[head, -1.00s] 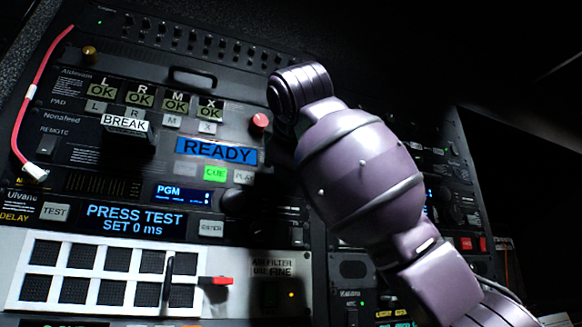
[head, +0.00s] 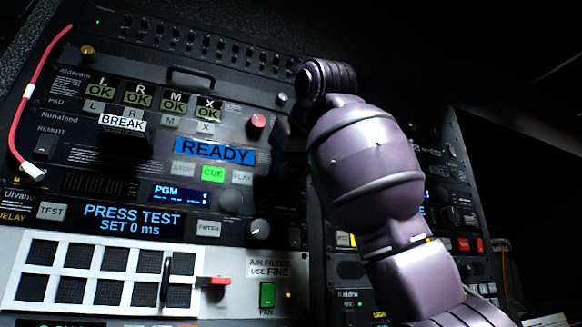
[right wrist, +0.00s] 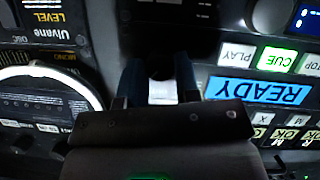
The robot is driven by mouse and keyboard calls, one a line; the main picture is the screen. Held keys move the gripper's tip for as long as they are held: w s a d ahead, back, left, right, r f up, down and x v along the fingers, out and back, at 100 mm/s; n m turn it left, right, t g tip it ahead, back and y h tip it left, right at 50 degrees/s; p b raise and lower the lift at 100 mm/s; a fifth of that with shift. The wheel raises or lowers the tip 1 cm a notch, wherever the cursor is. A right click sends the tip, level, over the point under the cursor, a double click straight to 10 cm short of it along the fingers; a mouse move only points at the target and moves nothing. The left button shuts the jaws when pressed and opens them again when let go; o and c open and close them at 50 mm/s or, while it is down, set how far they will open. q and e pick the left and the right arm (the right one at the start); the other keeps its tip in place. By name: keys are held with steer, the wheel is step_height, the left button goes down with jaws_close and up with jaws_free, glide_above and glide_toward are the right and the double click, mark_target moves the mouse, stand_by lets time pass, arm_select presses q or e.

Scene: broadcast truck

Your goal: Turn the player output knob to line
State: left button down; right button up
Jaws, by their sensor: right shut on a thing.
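The player's blue READY display (head: 216,151) is in the head view, with its lit green CUE button (head: 213,174) below. My right gripper (head: 286,140) is a dark shape just right of this display, mostly hidden by my own purple arm. In the right wrist view the two dark fingers of my right gripper (right wrist: 160,84) point at the panel beside the upside-down READY display (right wrist: 259,91). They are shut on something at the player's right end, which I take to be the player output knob. My left gripper is not in view.
A dark knob (head: 230,200) and a white-marked knob (head: 258,228) are below. A red cable (head: 30,90) hangs at the far left.

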stand_by(0.6)
steer(key=o, duration=0.9)
steer(key=shift+b+v, duration=2.05)
steer(key=shift+v, duration=3.4)
steer(key=shift+w+d, duration=0.1)
steer(key=shift+d, duration=0.05)
